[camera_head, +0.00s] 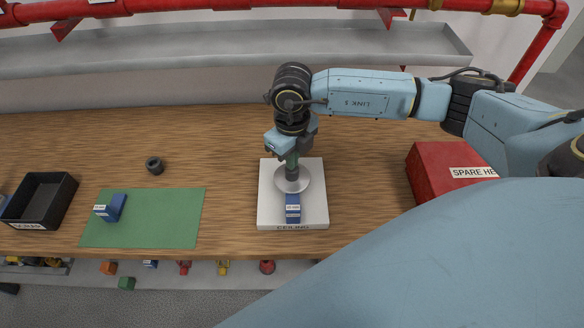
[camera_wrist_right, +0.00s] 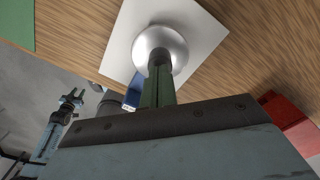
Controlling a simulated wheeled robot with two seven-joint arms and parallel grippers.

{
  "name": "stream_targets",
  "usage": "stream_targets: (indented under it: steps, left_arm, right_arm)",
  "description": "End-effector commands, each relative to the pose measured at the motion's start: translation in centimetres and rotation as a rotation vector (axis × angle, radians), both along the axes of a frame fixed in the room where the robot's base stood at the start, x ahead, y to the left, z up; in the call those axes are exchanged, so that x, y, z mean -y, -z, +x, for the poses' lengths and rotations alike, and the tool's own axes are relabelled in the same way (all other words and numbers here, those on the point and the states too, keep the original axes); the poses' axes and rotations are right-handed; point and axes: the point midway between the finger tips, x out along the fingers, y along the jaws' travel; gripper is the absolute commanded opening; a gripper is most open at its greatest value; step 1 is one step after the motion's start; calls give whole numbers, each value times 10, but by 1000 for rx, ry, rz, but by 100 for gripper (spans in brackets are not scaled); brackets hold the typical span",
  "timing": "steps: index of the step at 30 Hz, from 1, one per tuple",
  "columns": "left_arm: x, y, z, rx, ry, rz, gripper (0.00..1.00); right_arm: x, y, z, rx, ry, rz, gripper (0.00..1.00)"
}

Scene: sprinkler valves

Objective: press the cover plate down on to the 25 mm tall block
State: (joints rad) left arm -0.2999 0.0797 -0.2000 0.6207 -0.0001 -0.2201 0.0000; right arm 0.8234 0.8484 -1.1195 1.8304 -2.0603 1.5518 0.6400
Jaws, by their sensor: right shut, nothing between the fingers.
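The cover plate (camera_head: 304,183) is a round silver disc over the white board marked CEILING (camera_head: 268,205). It also shows in the wrist view (camera_wrist_right: 175,45). My right gripper (camera_head: 292,168) is shut and points down at the middle of the disc. Its fingertips appear to meet the disc there; I cannot tell how firmly. A blue labelled block (camera_head: 292,210) sticks out from under the disc's near edge. Another blue labelled block (camera_head: 115,207) stands on the green mat. I cannot read their sizes. What appears to be my left gripper (camera_wrist_right: 72,98) shows small in the wrist view.
A black ring-like part (camera_head: 154,165) lies behind the green mat (camera_head: 165,225). A black bin (camera_head: 68,195) is at the left, a red box (camera_head: 430,165) at the right. A grey trough (camera_head: 200,55) and red pipe run behind. Bare wood lies between mat and board.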

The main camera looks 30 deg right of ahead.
Motion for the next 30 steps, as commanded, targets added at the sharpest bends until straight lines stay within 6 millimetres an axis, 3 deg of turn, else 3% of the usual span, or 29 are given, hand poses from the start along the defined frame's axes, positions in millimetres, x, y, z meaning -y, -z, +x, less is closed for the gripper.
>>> stream_targets:
  steps: [16, 30]
  left_arm:
    - [0, 7, 0, 0, 0, 0, 36]
    - [0, -24, 0, -1, 0, 0, 36]
  right_arm:
    - [0, 10, 0, -1, 0, 0, 0]
    - [0, -35, 0, 1, 0, 0, 0]
